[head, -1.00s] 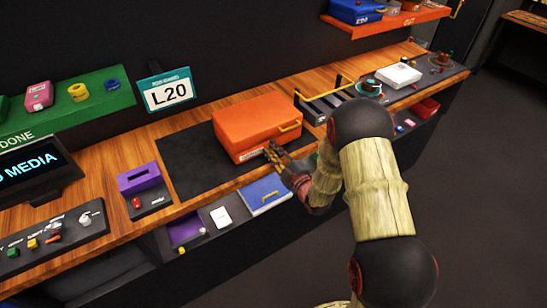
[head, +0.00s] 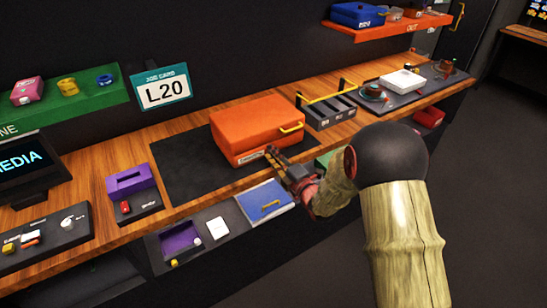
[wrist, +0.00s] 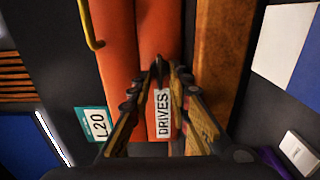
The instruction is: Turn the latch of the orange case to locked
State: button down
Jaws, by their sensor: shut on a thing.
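My gripper (head: 271,152) is at the case's front side near the label. In the wrist view its fingertips (wrist: 158,72) close together around a small dark piece at the case's seam, which looks like the latch. The fingers hide most of it, so its turn angle cannot be told.
A slotted black rack (head: 328,110) with a yellow bar stands right of the case. A purple box (head: 132,181) stands to its left. An L20 sign (head: 164,90) stands behind.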

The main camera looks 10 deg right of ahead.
dwell(0.3)
jog(key=c, duration=2)
grip_release()
jog(key=shift+c, duration=0.2)
jog(key=shift+p, duration=0.3)
